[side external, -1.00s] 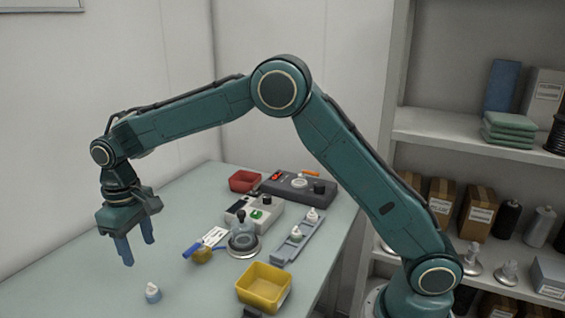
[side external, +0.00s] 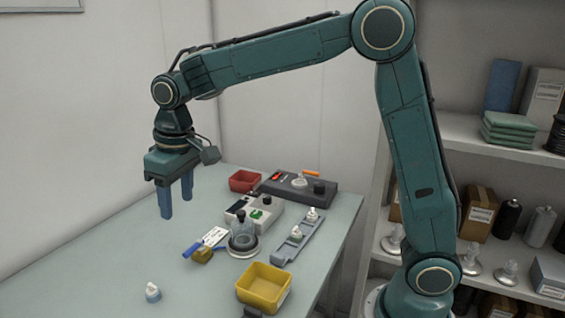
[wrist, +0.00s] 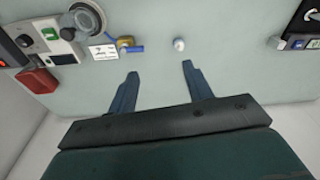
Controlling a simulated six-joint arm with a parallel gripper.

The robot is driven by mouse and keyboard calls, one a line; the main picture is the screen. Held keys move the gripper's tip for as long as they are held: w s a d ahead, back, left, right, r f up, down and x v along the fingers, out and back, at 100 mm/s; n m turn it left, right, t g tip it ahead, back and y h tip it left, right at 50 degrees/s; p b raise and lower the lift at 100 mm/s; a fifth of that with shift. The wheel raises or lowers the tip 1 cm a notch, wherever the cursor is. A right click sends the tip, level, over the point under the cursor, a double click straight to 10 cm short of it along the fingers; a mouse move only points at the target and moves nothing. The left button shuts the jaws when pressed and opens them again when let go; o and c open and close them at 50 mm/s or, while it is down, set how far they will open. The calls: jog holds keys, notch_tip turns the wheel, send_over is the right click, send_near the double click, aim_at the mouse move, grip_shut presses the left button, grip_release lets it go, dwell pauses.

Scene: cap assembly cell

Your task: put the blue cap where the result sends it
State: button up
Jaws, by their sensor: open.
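A small cap with a white top and a pale blue lower part (side external: 152,293) stands upright on the near left of the table. It is the likeliest blue cap, and it shows as a small pale shape in the wrist view (wrist: 178,44). My gripper (side external: 177,204) is open and empty, raised above the table, up and to the right of the cap in the side view. In the wrist view my two blue fingers (wrist: 158,70) are spread, with the cap beyond their tips.
A white device with a green button (side external: 262,213), a round grey fixture (side external: 243,243), a rail with white-topped caps (side external: 290,246), a red bin (side external: 244,181), a yellow bin (side external: 264,287) and a dark box with a red light (side external: 300,188) stand right. A tagged brass piece (side external: 202,256) lies mid-table.

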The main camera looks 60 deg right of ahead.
jog(key=s+d+r+m+t, duration=0.1)
jog(key=s+d+r, duration=0.2)
jog(key=s, duration=0.4)
jog(key=s+d+r+t, duration=0.1)
jog(key=s+d+r, duration=0.25)
jog(key=s, duration=0.25)
jog(key=s+d+f+m+t, duration=0.1)
jog(key=s+d+f+t, duration=0.1)
jog(key=s, duration=1)
jog(key=shift+s+d+f, duration=0.4)
jog(key=shift+d+f, duration=0.25)
jog(key=shift+f, duration=0.05)
jog(key=shift+o, duration=0.3)
jog(key=shift+s+f, duration=0.25)
jog(key=shift+s, duration=0.15)
jog(key=shift+o, duration=0.3)
jog(key=shift+w, duration=0.1)
